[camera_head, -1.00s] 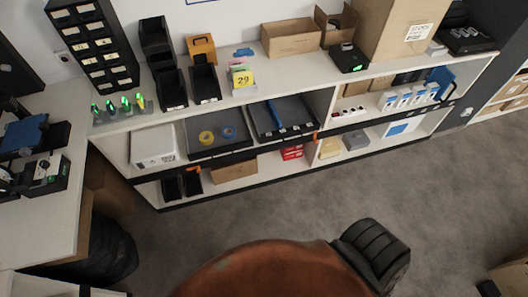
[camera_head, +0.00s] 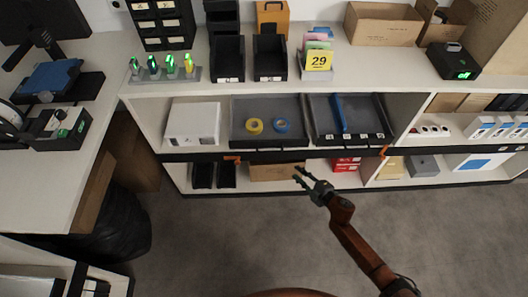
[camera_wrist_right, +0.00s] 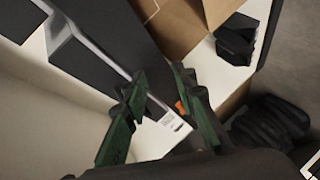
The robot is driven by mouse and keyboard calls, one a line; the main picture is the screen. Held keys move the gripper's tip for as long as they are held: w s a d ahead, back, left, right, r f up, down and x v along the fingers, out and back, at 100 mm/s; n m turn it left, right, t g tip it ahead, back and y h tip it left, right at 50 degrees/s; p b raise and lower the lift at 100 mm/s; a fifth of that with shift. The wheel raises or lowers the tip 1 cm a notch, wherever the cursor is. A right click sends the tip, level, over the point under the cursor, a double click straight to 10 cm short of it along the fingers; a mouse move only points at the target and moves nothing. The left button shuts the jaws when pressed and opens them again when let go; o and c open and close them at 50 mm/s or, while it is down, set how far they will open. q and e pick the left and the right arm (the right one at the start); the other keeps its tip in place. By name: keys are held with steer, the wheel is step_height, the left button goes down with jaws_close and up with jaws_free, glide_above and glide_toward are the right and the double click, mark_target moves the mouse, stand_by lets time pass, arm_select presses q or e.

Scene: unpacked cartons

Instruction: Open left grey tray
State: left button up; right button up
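My left gripper is not in view.
A white box (camera_head: 193,124) stands left of the left tray. Orange clips (camera_head: 232,158) sit on the dark strip below the trays. The lower shelf holds black bins (camera_head: 203,175) and a cardboard box (camera_head: 272,172). The floor (camera_head: 230,240) in front is clear.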

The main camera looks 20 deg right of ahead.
mark_target(268, 152)
arm_select(q)
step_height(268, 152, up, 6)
steer(key=b, duration=0.3)
arm_select(e)
steer(key=w+a+r+n+y+b, duration=0.1)
steer(key=w+a+r, duration=0.1)
steer(key=w+a, duration=0.1)
steer(key=w+a+r+n+y+b, duration=0.1)
steer(key=w+a+r+n, duration=0.1)
steer(key=w+a, duration=0.2)
steer(key=w+a+r+n+y+b, duration=0.1)
steer(key=w+a+r+n, duration=0.1)
steer(key=w+a, duration=0.2)
steer(key=shift+w+r+y, duration=0.25)
steer(key=shift+r+y, duration=0.05)
steer(key=shift+r, duration=0.05)
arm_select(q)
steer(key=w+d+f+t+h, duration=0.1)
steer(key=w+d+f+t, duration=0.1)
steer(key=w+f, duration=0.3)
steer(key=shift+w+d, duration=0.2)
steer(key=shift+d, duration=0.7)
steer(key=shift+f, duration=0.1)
arm_select(e)
steer(key=shift+c, duration=0.5)
jaws_close()
